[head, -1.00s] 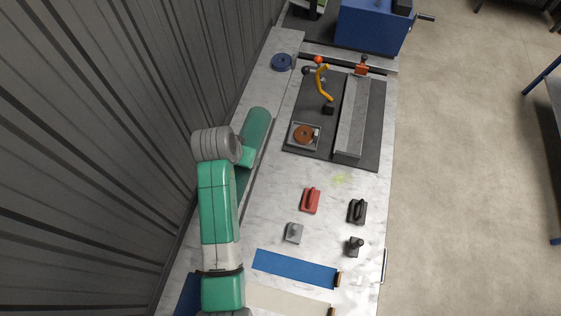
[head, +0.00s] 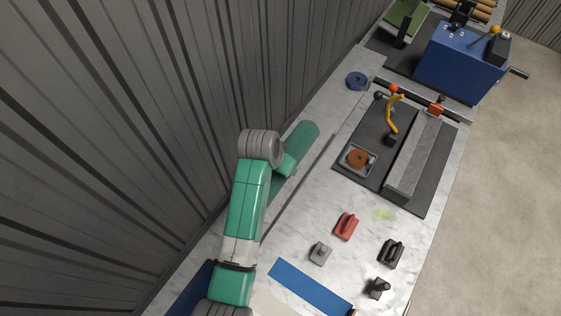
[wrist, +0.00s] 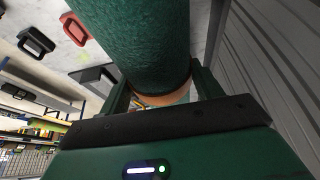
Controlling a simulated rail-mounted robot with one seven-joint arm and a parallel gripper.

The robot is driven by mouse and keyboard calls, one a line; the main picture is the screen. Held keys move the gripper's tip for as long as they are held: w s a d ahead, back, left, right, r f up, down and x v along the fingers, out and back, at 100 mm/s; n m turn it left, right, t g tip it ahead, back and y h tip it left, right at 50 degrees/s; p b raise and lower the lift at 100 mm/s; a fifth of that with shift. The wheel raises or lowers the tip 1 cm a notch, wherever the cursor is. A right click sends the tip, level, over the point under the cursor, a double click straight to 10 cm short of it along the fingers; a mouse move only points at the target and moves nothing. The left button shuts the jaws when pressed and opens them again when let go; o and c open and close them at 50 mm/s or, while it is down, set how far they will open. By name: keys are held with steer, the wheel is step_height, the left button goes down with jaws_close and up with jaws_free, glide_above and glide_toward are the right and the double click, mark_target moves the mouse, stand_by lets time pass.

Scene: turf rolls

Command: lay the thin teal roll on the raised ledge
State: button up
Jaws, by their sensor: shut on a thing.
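The thin teal roll (head: 302,140) shows in the head view as a dark green cylinder beside the corrugated wall, partly hidden by my arm. In the wrist view the roll (wrist: 137,38) runs from the top edge down between my gripper's two fingers (wrist: 162,84), which are shut on it. A tan band shows at its near end. A marble strip (head: 338,103) along the wall, bounded by a dark edge line, looks like the raised ledge. The roll overlaps this strip in the picture; I cannot tell whether they touch.
A dark mat (head: 361,186) carries a grey bar (head: 413,157) and a yellow-handled tool (head: 392,112). A red float (head: 346,226), black float (head: 391,253) and blue strip (head: 308,287) lie on the bench.

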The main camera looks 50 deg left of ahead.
steer(key=shift+f+b, duration=1.35)
steer(key=shift+f, duration=1.45)
steer(key=o, duration=1.3)
steer(key=shift+o, duration=0.2)
steer(key=v, duration=0.8)
steer(key=shift+w, duration=0.1)
